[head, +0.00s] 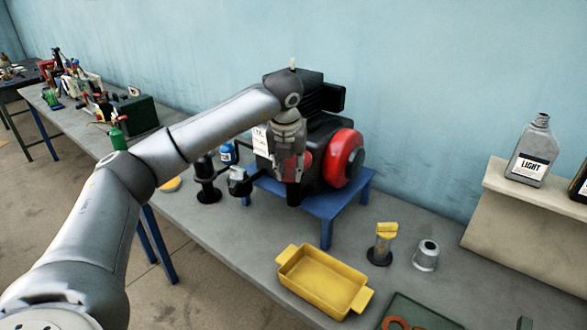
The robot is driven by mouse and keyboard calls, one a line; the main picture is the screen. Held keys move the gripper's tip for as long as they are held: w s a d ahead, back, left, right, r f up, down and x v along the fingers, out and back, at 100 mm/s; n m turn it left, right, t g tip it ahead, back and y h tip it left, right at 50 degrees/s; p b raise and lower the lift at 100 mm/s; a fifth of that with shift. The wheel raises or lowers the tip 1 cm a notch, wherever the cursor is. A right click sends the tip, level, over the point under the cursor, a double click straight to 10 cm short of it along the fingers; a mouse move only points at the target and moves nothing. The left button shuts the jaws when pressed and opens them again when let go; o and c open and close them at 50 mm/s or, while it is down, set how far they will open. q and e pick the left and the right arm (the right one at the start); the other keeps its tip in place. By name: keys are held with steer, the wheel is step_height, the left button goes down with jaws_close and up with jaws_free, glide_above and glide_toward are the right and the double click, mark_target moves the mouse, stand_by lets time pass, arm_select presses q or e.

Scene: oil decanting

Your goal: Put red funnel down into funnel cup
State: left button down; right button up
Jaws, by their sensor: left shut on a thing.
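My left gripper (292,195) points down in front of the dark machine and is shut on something. The fingers mostly hide what it holds. A patch of red (305,164) shows beside the fingers; I cannot tell whether it is the red funnel or part of the machine. No funnel shape shows clearly. A grey metal cup (426,256) with a dark opening stands upright on the table at the right, apart from the gripper. I cannot tell for sure whether it is the funnel cup. My right gripper is not in view.
The machine with a red wheel (343,158) sits on a blue stand (328,205). A yellow tray (322,283) and a yellow-topped holder (382,243) stand in front and to the right. A grey oil bottle (533,152) stands on a raised ledge (520,225).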

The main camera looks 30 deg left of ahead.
arm_select(q)
steer(key=shift+r+p, duration=0.6)
steer(key=shift+r, duration=0.5)
step_height(320, 180, up, 7)
steer(key=p, duration=0.4)
steer(key=shift+p, duration=0.4)
stand_by(1.2)
